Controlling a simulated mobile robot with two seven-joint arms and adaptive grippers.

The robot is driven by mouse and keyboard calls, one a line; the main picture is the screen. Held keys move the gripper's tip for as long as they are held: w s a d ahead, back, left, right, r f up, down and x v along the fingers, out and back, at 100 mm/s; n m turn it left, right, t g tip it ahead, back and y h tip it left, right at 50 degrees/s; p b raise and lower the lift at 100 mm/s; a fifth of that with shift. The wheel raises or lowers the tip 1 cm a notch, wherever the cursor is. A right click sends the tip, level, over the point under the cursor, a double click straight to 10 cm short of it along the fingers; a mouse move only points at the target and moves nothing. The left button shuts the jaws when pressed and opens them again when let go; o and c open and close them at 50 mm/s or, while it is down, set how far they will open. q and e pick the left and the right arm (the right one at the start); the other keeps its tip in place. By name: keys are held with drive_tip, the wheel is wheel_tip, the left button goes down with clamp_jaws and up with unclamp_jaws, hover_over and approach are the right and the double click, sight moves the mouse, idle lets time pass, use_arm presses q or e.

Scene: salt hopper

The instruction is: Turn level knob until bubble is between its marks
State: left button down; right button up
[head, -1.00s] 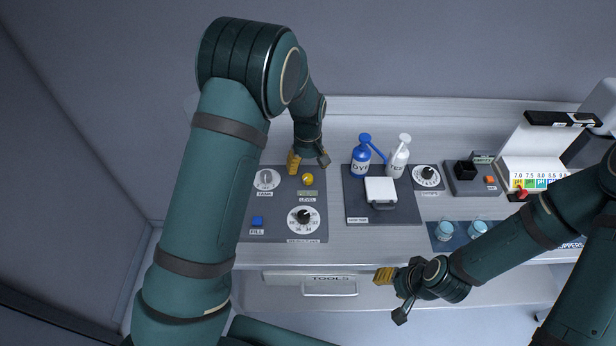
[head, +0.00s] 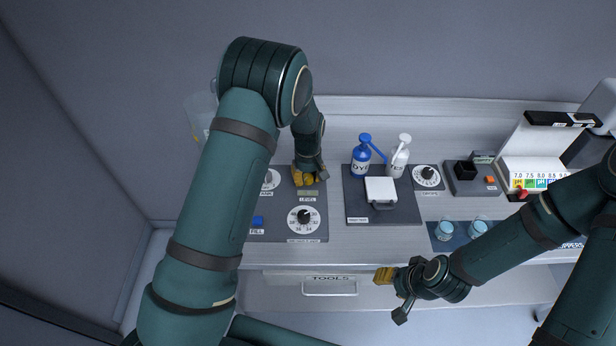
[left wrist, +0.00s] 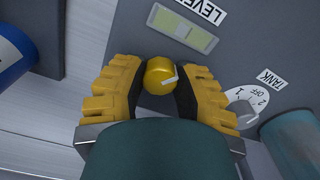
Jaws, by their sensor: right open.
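The yellow level knob (left wrist: 160,76) with a white pointer sits on the dark panel, between the fingertips of my left gripper (left wrist: 160,72). In the head view, my left gripper (head: 307,178) hides the knob. My right gripper (head: 392,292) is open and empty in front of the bench.
The tank knob (left wrist: 242,108) is near my left gripper's right finger. The panel also holds a blue FILL button (head: 257,221) and a large dial (head: 304,217). A blue dye bottle (head: 361,160) and a white bottle (head: 398,160) stand to the right.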

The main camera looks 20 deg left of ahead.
sight(308, 178)
use_arm(q)
drive_tip(key=shift+f+m+b, duration=0.1)
drive_tip(key=shift+m+b, duration=0.45)
drive_tip(key=shift+m, duration=0.75)
drive_tip(key=c, duration=0.6)
unclamp_jaws()
drive_tip(key=shift+r, duration=0.2)
wheel_tip(308, 178, up, 12)
drive_tip(key=shift+f, duration=0.1)
